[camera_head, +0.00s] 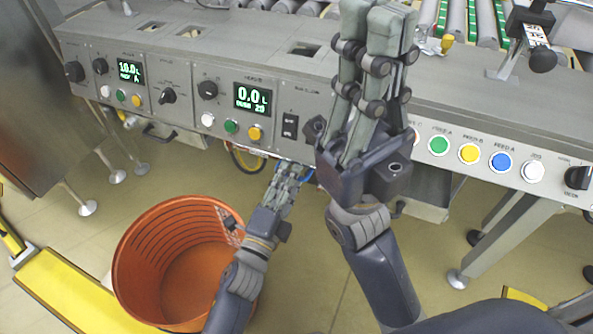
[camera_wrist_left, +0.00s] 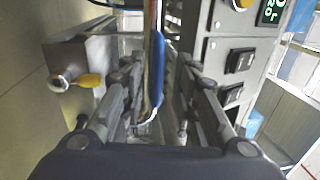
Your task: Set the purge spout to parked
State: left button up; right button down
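I cannot tell for sure which part is the purge spout. My left gripper (camera_head: 291,170) is just under the front edge of the control panel (camera_head: 228,88), below the display reading 0.0 L. In the left wrist view its fingers (camera_wrist_left: 152,80) stand apart on both sides of a blue curved hose-like piece (camera_wrist_left: 156,75); I see no clear grip on it.
An orange ribbed bin (camera_head: 135,262) stands on the floor below my left arm. Green, yellow and blue buttons (camera_head: 500,162) are on the panel at right. A roller conveyor (camera_head: 455,22) lies behind. A yellow floor rail (camera_head: 75,290) is at lower left.

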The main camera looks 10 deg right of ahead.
pick_arm(q)
jog(key=v, duration=1)
jog(key=shift+s, duration=0.15)
jog(key=shift+a+r, duration=0.1)
jog(key=shift+r, duration=0.05)
